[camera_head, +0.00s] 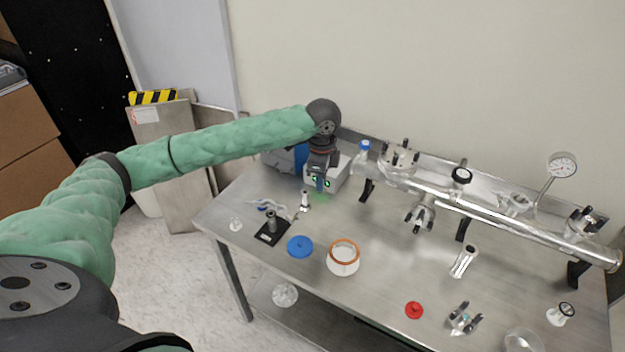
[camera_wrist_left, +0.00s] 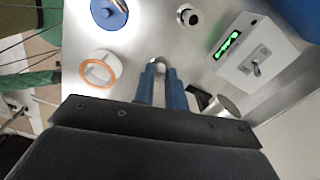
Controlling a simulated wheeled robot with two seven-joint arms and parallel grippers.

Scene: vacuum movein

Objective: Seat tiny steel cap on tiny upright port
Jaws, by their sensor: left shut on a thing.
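My left gripper (camera_head: 320,187) is shut on a small steel piece, apparently the cap, above the back left of the table. In the left wrist view, the blue fingers (camera_wrist_left: 161,72) pinch it at their tips; only a bit of grey metal shows, and the fingers hide the rest. A small upright steel port (camera_head: 304,201) stands on the table just left of and below the gripper. A round steel fitting with a dark opening, likely this port (camera_wrist_left: 187,15), shows at the top of the left wrist view, apart from the fingers. My right gripper is not in view.
A grey box with a green display (camera_head: 327,178) stands close to the gripper. A black-based post (camera_head: 271,222), blue disc (camera_head: 300,247) and orange-rimmed white ring (camera_head: 343,258) lie nearby. A long steel manifold (camera_head: 480,215) runs along the back right.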

